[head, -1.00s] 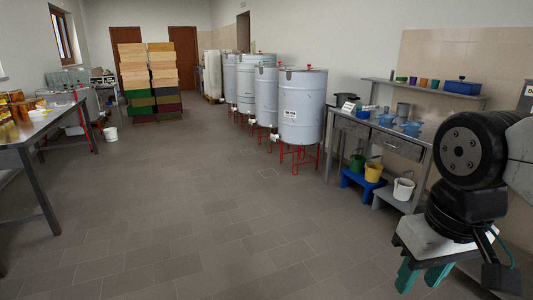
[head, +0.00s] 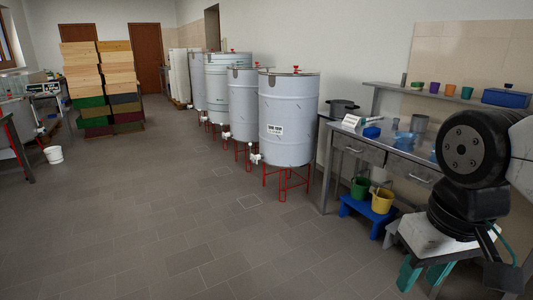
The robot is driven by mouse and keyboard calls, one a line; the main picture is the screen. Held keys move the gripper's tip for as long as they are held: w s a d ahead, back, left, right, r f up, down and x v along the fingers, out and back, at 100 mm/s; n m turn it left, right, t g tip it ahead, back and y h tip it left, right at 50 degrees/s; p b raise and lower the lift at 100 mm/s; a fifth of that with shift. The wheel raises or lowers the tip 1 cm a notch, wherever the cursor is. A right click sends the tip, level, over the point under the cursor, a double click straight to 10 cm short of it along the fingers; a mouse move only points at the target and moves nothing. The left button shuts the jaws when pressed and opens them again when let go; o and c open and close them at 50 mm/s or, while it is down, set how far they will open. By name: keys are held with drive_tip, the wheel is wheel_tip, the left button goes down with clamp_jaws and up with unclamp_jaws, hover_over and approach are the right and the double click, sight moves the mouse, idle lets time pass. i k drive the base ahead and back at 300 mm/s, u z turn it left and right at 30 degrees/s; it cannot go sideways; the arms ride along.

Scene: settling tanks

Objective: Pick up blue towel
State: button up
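I cannot make out a blue towel for certain. On the metal workbench (head: 345,141) at the right lie a small blue item (head: 371,132) and a pale blue item (head: 404,141), both too small to identify. My gripper (head: 424,277) is at the lower right, pointing down. Its two teal fingers are apart with nothing visible between them. It is in front of the workbench and away from the blue items. My arm hides part of the bench's right end.
Several tall metal tanks (head: 288,120) on red legs line the wall. A wall shelf (head: 430,94) holds small cups and a blue box (head: 507,97). Buckets stand on a blue step stool (head: 357,207) under the bench. Stacked wooden boxes (head: 103,75) stand at the back left. The middle floor is clear.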

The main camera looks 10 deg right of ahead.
sight(373, 130)
drive_tip(key=z, duration=0.2)
drive_tip(key=i, duration=2.2)
drive_tip(key=z, duration=0.3)
drive_tip(key=i, duration=2.1)
drive_tip(key=z, duration=0.1)
